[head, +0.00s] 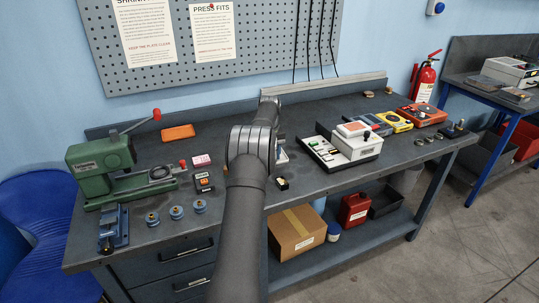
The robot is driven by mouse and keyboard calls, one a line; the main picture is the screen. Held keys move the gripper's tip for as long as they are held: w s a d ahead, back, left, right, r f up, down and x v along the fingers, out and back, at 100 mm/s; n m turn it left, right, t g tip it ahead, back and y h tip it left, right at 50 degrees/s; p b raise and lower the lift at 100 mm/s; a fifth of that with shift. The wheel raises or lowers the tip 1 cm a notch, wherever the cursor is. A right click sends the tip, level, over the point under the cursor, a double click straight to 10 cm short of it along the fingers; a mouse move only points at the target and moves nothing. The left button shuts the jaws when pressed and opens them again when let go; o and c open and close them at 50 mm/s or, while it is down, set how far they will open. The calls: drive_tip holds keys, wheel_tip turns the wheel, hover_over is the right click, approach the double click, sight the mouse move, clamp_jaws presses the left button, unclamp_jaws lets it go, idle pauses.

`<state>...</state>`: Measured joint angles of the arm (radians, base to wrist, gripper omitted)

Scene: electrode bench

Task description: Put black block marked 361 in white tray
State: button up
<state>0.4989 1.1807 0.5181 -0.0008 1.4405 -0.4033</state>
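A small black block (282,184) with a pale mark sits near the front edge of the bench, just right of my arm. Other dark blocks with orange and white labels (204,181) lie left of my arm. No number 361 can be read on any of them at this size. A pale edge, possibly the white tray (283,157), shows just right of my wrist; my arm hides the rest. My arm reaches over the middle of the bench, and its wrist covers my gripper, so the fingers and anything in them are hidden.
A green press (100,163), blue-grey round parts (176,212) and a pink-topped box (201,160) stand left. An orange case (178,132) lies behind. Right are a long compartment tray (318,153), a white device (357,145) and yellow and red meters. Bare bench lies front right.

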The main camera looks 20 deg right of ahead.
drive_tip(key=shift+o, duration=1.1)
wheel_tip(320, 180, up, 12)
drive_tip(key=shift+r, duration=0.2)
drive_tip(key=shift+f, duration=0.15)
wheel_tip(320, 180, down, 12)
drive_tip(key=shift+r, duration=1.95)
